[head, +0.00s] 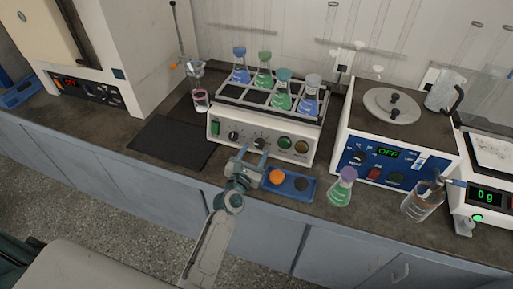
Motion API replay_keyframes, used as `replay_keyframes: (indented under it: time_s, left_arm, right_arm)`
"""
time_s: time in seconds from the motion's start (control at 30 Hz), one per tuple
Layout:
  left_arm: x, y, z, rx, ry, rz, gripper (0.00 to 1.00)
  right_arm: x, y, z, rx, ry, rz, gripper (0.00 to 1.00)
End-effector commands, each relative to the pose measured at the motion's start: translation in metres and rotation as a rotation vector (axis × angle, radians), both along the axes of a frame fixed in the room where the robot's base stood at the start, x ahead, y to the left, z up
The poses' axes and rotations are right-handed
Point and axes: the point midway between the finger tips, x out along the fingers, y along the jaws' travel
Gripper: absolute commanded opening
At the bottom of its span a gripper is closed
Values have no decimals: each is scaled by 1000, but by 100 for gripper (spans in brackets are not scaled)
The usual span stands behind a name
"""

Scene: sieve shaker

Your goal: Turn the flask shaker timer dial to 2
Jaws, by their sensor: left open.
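The flask shaker (213,133) is a cream box on the bench with a rack of flasks on top. Its front panel has a green switch, a dark left dial (233,135), a second dark dial (260,143), a green round control (285,142) and an amber one. The panel markings are too small to read, so I cannot tell which dial is the timer or its setting. My left gripper (251,153) is open in front of the panel, just below and around the second dial. I cannot tell whether its fingers touch the dial. My right gripper is not in view.
A blue tray (308,191) with an orange item (277,176) lies close right of my gripper. A green flask (341,188) and a clear bottle (421,202) stand near the bench edge. A blue-fronted device (405,174) stands right. A dark mat (166,143) lies clear at left.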

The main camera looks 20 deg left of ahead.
Motion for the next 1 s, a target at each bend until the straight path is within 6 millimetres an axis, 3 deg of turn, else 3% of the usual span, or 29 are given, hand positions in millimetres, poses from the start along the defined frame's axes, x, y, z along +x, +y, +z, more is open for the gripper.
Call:
replay_keyframes:
  time_s: [0.2,0.5,0.53,0.77,1.0]
  left_arm:
    - [20,-1,0,2,0,0,52]
    - [23,-1,-1,2,1,-1,52]
    - [23,-1,-1,2,1,-1,50]
    - [23,-1,-1,2,1,-1,7]
    - [23,-1,-1,17,0,-7,7]
  right_arm:
    - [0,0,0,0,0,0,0]
    - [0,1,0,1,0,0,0]
    - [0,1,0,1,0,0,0]
    - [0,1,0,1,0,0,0]
    - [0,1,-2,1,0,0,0]
